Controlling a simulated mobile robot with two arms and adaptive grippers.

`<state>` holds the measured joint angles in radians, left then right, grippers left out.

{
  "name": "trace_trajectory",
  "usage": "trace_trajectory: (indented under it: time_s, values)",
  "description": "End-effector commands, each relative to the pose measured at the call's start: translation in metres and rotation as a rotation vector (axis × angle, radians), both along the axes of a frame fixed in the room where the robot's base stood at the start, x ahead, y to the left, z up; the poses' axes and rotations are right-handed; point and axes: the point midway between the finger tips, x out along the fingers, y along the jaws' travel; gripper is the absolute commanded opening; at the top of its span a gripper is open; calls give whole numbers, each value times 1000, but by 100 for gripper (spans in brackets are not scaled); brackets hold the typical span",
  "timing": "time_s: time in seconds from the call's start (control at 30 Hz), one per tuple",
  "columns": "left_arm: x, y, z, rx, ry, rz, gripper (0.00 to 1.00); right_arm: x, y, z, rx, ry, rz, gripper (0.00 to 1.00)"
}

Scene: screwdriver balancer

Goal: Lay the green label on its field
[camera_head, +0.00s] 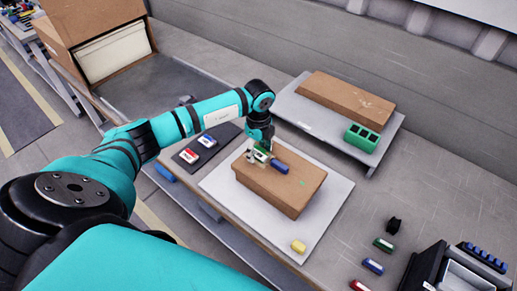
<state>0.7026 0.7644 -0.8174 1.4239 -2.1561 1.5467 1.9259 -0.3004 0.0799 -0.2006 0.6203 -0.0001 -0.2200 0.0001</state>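The green label (262,155), green with a white part, shows small at the fingertips of my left gripper (259,151). The gripper points down over the left part of the cardboard box (290,197). The label is at or just above the box top; whether it touches, and whether the fingers grip it, is too small to tell. A blue cylindrical piece (279,166) lies right beside it on the box top. A small green mark (303,183) shows farther right on the box top. No field outline under the label can be made out. My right gripper is out of view.
The box stands on a white board (326,213) with a yellow piece (299,246). A dark mat (176,158) holds a red label (189,156) and a blue label (207,141). Behind are a long box (346,97) and a green block (361,138). Small coloured pieces lie front right.

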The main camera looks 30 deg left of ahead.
Motion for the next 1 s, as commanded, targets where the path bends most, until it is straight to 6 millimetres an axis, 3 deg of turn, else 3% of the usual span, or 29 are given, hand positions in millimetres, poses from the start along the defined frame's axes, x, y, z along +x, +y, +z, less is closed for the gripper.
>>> trace_trajectory:
  time_s: [0.3,0.43,0.8,1.0]
  values:
    - [0,0,1,0,0,0,67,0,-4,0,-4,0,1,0]
    - [1,0,10,-1,-2,-1,67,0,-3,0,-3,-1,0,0]
    - [1,1,84,1,-4,0,67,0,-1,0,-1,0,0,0]
    - [1,0,112,0,-1,0,67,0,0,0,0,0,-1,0]
